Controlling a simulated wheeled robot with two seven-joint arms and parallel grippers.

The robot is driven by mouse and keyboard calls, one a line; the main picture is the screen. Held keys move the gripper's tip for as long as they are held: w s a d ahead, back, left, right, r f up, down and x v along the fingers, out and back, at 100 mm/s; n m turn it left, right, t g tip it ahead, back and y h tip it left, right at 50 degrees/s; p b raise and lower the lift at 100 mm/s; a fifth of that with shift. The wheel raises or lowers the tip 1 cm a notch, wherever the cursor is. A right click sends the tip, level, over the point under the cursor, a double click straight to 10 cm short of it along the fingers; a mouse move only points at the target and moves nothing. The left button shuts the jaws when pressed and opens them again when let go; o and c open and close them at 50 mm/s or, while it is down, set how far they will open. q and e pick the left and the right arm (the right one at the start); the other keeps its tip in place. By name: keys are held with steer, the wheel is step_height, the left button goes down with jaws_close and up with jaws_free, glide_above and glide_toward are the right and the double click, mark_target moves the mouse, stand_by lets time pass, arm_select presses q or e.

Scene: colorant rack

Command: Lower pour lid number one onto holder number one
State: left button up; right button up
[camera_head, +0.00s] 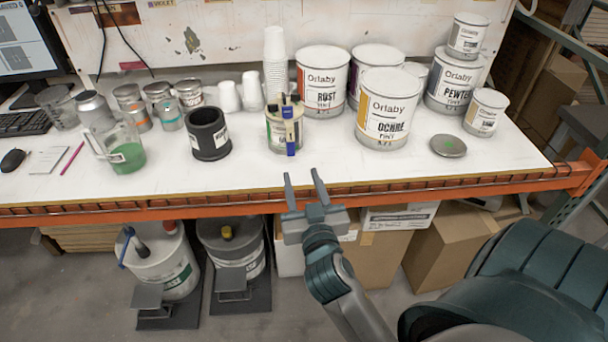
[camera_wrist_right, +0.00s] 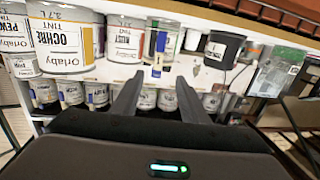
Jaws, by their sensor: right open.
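My right gripper (camera_head: 303,188) is open and empty, just in front of the bench's front edge; its two spread fingers also show in the wrist view (camera_wrist_right: 158,96). My left gripper is not in view. I cannot tell for sure which things are pour lid one and holder one. A flat round grey lid with a green mark (camera_head: 448,146) lies on the bench at the right. Grey stands are before both.
The bench (camera_head: 235,180) has an orange front beam. A can with brushes and a blue clip (camera_head: 284,130) stands nearest the gripper, beside a black pot (camera_head: 208,134). Large paint tins, including Ochre (camera_head: 385,110), stand to the right. Cardboard boxes (camera_head: 450,250) are below.

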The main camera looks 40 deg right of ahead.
steer(key=shift+s+r, duration=0.15)
steer(key=shift+r, duration=0.5)
steer(key=p, duration=0.6)
glide_toward(291, 133)
steer(key=x, duration=0.9)
steer(key=shift+w, duration=0.25)
steer(key=shift+w+d, duration=0.25)
steer(key=shift+w, duration=0.2)
